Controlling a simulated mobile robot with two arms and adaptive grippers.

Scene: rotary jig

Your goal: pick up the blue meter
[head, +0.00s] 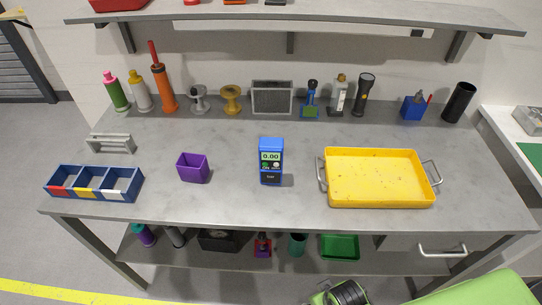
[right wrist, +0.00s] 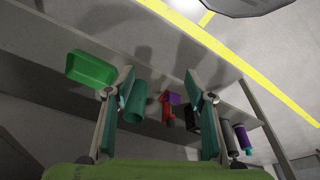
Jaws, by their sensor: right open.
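The blue meter (head: 271,161) stands upright on the grey workbench, near the middle, with its display reading 0.00 facing me. Nothing touches it. It does not show in the right wrist view. My right gripper (right wrist: 158,88) is open and empty in the right wrist view, with its two fingers apart. It faces the lower shelf's things, away from the meter. My left gripper is not in view.
A yellow tray (head: 380,197) lies right of the meter and a purple bin (head: 193,168) left of it. A blue divided box (head: 133,190) sits far left. Bottles, spools and a flashlight line the back. A shelf (head: 300,14) overhangs behind. Bench around the meter is clear.

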